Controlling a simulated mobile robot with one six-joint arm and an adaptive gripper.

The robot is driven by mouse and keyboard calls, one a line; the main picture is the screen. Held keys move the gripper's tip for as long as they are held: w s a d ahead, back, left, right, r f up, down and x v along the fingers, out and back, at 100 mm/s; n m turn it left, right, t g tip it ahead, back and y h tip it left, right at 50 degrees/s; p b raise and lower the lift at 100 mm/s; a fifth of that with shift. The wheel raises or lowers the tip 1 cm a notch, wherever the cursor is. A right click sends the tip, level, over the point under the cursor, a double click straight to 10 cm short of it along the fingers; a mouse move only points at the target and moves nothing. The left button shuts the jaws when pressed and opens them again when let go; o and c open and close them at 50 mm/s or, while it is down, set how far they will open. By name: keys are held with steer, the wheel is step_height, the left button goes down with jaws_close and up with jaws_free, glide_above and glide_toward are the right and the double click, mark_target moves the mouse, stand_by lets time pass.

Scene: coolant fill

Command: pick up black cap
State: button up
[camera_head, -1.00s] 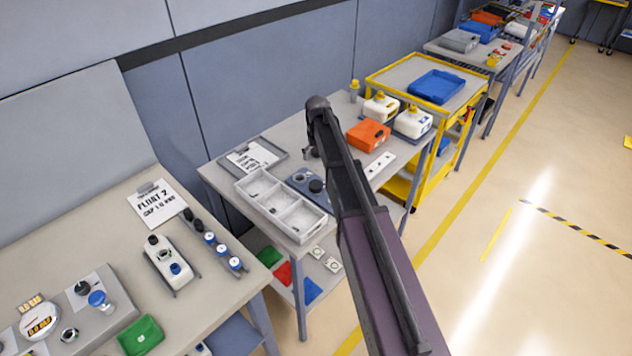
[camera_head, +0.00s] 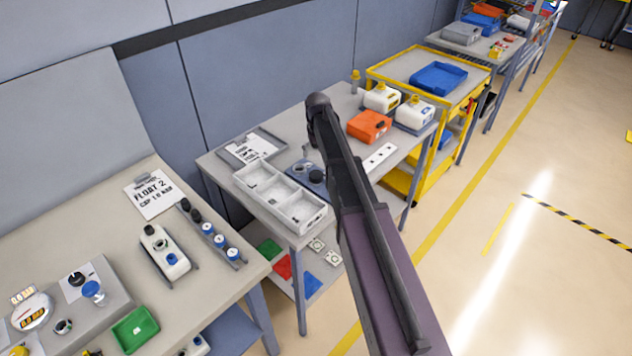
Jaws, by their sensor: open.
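Several black caps are in view, and I cannot tell which one the task means. One black cap (camera_head: 317,176) is on a blue-grey fixture (camera_head: 299,169) on the middle table, just left of my arm. Another black cap (camera_head: 184,204) is at the far end of a rack with blue-and-white caps on the near left table. A third dark cap (camera_head: 149,230) is on a white container (camera_head: 165,254) beside that rack. My arm rises from the lower right and bends over the middle table. My gripper is hidden behind it.
A grey compartment tray (camera_head: 280,197) stands at the middle table's front. An orange box (camera_head: 369,126) and white jugs (camera_head: 414,113) stand farther back. A yellow cart (camera_head: 399,73) carries a blue tray (camera_head: 438,77). The floor at right is clear.

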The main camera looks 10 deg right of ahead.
mark_target(316, 175)
steer(key=shift+f+b, duration=2.35)
steer(key=shift+f, duration=0.3)
steer(key=shift+f, duration=0.1)
steer(key=f+b, duration=0.3)
steer(key=shift+s+a+f, duration=0.15)
steer(key=shift+a+f, duration=0.05)
steer(key=shift+a, duration=0.1)
steer(key=shift+f+b, duration=0.85)
steer(key=shift+b, duration=0.25)
steer(key=c, duration=0.9)
steer(key=shift+r, duration=0.15)
